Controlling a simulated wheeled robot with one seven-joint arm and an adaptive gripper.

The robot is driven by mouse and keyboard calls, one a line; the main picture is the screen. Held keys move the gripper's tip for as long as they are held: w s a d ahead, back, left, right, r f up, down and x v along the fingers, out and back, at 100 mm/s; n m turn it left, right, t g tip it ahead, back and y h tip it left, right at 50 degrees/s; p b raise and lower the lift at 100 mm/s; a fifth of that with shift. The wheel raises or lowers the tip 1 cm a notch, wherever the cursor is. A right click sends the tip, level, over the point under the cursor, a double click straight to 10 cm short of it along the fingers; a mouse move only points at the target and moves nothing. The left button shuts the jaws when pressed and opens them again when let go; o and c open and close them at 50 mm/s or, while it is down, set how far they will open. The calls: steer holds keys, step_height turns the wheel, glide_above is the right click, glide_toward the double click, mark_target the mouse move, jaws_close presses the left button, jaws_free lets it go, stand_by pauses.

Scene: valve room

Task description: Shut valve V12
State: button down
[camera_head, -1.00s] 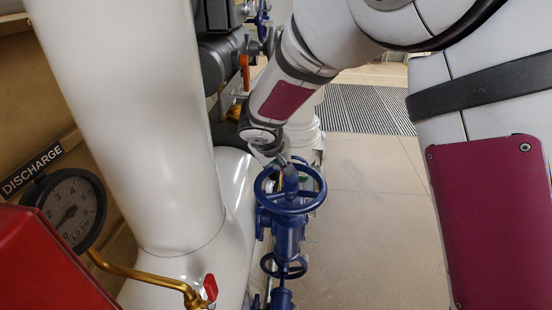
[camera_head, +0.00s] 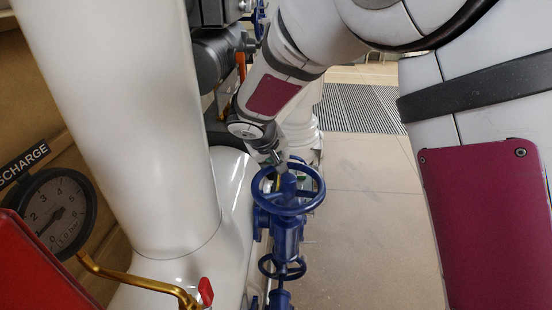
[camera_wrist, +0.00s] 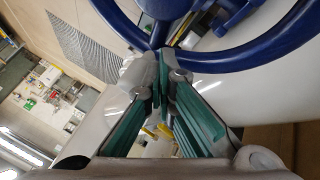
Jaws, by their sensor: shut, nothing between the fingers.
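A blue handwheel (camera_head: 291,209) sits on a blue valve body (camera_head: 288,238) below my arm in the head view. A smaller blue wheel (camera_head: 282,268) lies lower on the same line. No V12 tag is readable. My gripper (camera_head: 275,163) is at the wheel's far upper-left rim, partly hidden by my wrist. In the wrist view, my gripper (camera_wrist: 160,80) has its fingers shut and empty, with the tips close to the blue rim (camera_wrist: 232,58). I cannot tell whether they touch it.
A large white pipe (camera_head: 130,130) stands to the left. A discharge gauge (camera_head: 58,210), a red box (camera_head: 35,270) and a brass pipe with a red tap (camera_head: 205,290) are at lower left. Open floor (camera_head: 370,220) lies right of the valve, with a grating (camera_head: 360,107) beyond.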

mark_target(287, 156)
steer(key=shift+w+d+f, duration=0.1)
steer(key=shift+w+d, duration=0.05)
steer(key=shift+d, duration=0.05)
steer(key=shift+w+d+m+g+h+b, duration=0.25)
steer(key=shift+d+m+h+b, duration=0.2)
steer(key=shift+m+h+b, duration=0.4)
steer(key=m, duration=0.1)
steer(key=d+m+g+h, duration=0.1)
steer(key=m, duration=0.1)
steer(key=shift+w+d+b, duration=0.15)
steer(key=shift+d+b, duration=0.1)
steer(key=shift+b, duration=0.1)
steer(key=d+m+g, duration=0.1)
steer(key=m, duration=0.1)
steer(key=d+m+g+h, duration=0.1)
steer(key=m, duration=0.2)
steer(key=s+d+m+g+h+b, duration=0.1)
steer(key=d+m+g, duration=0.1)
steer(key=shift+h, duration=0.25)
steer(key=m+g, duration=0.1)
steer(key=s+d+m, duration=0.1)
steer(key=m, duration=0.1)
steer(key=shift+g, duration=0.35)
steer(key=shift+s+d+m+g, duration=0.7)
steer(key=shift+s+m+g, duration=0.15)
steer(key=shift+m, duration=0.4)
